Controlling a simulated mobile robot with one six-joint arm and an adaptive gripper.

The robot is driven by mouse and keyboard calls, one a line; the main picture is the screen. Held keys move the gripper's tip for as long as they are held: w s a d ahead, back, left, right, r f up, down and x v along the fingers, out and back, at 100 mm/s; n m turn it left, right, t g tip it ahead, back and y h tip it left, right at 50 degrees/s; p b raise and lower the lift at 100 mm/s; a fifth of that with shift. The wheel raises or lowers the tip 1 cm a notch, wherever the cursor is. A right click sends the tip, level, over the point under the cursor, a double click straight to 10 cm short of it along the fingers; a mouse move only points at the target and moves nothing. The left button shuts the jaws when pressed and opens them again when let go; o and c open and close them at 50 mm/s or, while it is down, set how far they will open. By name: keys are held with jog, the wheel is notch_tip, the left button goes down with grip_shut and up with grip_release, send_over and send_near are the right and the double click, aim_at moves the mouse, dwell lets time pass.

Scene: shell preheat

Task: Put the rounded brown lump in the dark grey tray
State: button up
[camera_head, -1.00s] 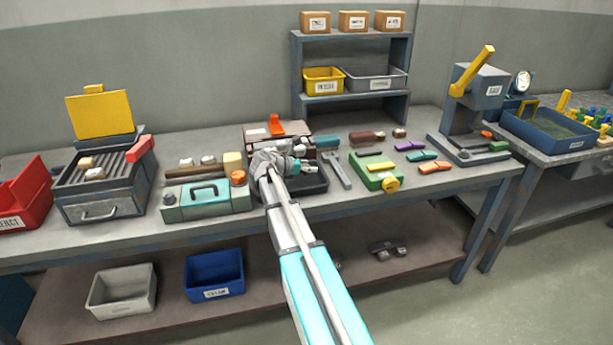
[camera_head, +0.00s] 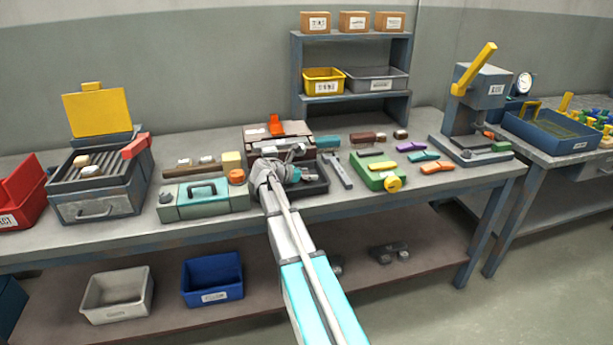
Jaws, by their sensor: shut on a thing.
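The dark grey tray (camera_head: 318,187) lies on the workbench near its front edge, partly covered by my gripper and wrist. My gripper (camera_head: 298,157) is over the back part of this tray, in front of a brown box with an orange top piece. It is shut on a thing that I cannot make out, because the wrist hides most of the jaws. I cannot pick out the rounded brown lump for sure; it is either hidden at my jaws or too small to tell.
A teal case (camera_head: 205,200) stands left of the tray, and a green box (camera_head: 376,172) with a yellow knob stands to the right. A grey wrench-like tool (camera_head: 338,168) lies close beside the tray. A grill unit (camera_head: 98,190) and a press (camera_head: 475,110) stand farther out.

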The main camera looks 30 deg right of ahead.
jog(key=shift+f, duration=0.2)
jog(key=o, duration=1.2)
jog(key=shift+c, duration=0.2)
jog(key=shift+r, duration=0.2)
jog(key=shift+a+r, duration=0.1)
jog(key=shift+a, duration=0.05)
jog(key=p+v, duration=0.4)
jog(key=v, duration=0.6)
jog(key=shift+a+r, duration=0.2)
jog(key=shift+a, duration=0.05)
jog(key=shift+a+r+p, duration=0.15)
jog(key=shift+a+p, duration=0.15)
jog(key=shift+a, duration=0.25)
